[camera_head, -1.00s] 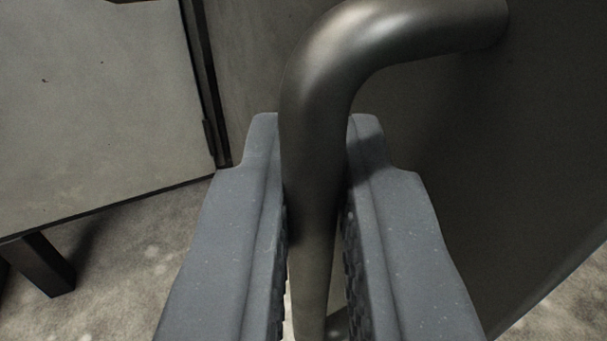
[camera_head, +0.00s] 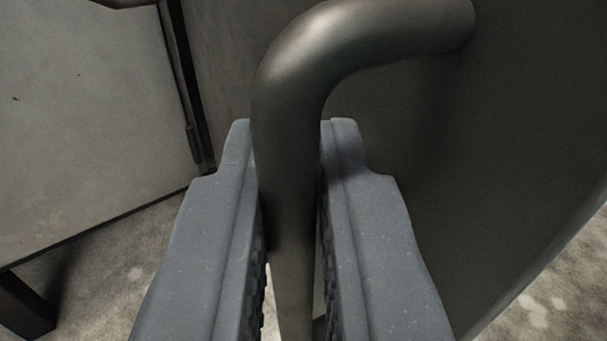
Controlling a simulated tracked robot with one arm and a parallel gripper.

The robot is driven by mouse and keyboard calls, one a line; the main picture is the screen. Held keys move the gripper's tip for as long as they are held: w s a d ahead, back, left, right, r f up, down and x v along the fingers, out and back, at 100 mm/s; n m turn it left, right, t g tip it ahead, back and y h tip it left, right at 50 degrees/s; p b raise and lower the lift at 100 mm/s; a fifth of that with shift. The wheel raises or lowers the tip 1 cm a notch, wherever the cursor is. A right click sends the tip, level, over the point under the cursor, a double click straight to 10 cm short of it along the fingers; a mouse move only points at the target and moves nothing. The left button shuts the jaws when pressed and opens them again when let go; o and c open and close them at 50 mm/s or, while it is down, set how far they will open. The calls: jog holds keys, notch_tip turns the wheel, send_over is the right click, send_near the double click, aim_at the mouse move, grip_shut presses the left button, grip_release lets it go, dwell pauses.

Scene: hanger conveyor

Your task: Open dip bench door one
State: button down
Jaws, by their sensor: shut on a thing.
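A thick dark metal bar handle (camera_head: 285,110) rises between my fingers and bends right at the top into a door panel. My gripper (camera_head: 288,135) is shut on this handle, with one grey finger on each side of its upright part. The door panel (camera_head: 490,130) is dark and flat and fills the right side, set at an angle to the bench front. Its lower edge shows at the lower right, with floor beyond it. The lower end of the handle is partly hidden between the fingers.
A lighter grey panel (camera_head: 85,120) stands at the left, with a dark vertical frame strip (camera_head: 187,100) at its right edge. A dark leg (camera_head: 22,305) is below it. The speckled floor (camera_head: 110,255) is bare at the lower left.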

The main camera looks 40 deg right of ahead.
jog(key=c, duration=1.6)
grip_release()
jog(key=shift+c, duration=0.2)
jog(key=shift+s+a, duration=0.1)
jog(key=shift+a, duration=0.05)
jog(key=v, duration=1.3)
jog(key=shift+s+a, duration=0.15)
jog(key=shift+s, duration=0.05)
